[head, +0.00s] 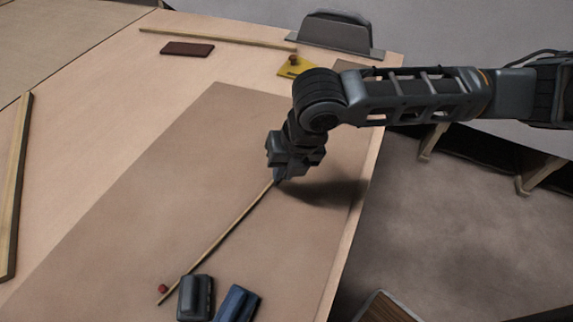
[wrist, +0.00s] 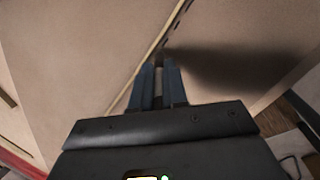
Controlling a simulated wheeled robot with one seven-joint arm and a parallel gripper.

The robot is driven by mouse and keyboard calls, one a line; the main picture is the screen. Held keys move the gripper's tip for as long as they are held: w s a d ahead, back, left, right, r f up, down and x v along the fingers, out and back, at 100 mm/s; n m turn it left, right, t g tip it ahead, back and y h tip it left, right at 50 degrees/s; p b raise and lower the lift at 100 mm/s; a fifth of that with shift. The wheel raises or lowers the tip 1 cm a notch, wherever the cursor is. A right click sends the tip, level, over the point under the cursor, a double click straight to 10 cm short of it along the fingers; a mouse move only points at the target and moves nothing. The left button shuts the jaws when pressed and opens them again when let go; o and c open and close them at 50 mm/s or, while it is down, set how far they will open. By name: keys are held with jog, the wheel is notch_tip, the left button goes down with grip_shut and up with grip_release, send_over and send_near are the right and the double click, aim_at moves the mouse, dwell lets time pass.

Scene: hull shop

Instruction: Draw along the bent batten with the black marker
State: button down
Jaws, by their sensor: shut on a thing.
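The thin, pale wooden batten (head: 222,241) runs diagonally across the brown panel (head: 150,200), from near the dark weights up to my gripper. Its bend looks slight. It also crosses the upper part of the wrist view (wrist: 150,55), with short dark marks along its right side. My gripper (head: 278,177) points down at the batten's upper visible end. In the wrist view its two blue-grey fingers (wrist: 160,70) are close together around a narrow dark thing, likely the black marker. The marker's tip is not clear, and I cannot tell whether it touches the panel.
A black weight (head: 195,297), a blue weight (head: 238,303) and a small red ball (head: 163,288) are by the batten's lower end. A yellow pad (head: 297,68), dark red block (head: 187,48), wooden strip (head: 217,38) and grey object (head: 335,33) stand at the back. The panel's left is clear.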

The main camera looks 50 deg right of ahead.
jog(key=shift+a, duration=0.2)
jog(key=shift+s+a, duration=0.1)
jog(key=shift+a, duration=0.35)
jog(key=shift+a, duration=0.15)
jog(key=shift+s+a, duration=0.1)
jog(key=shift+a, duration=0.45)
jog(key=shift+a, duration=0.15)
jog(key=shift+s+a, duration=0.1)
jog(key=shift+a, duration=0.35)
jog(key=shift+a, duration=0.1)
jog(key=shift+s+a+f, duration=0.1)
jog(key=shift+s+a, duration=0.05)
jog(key=shift+a, duration=0.45)
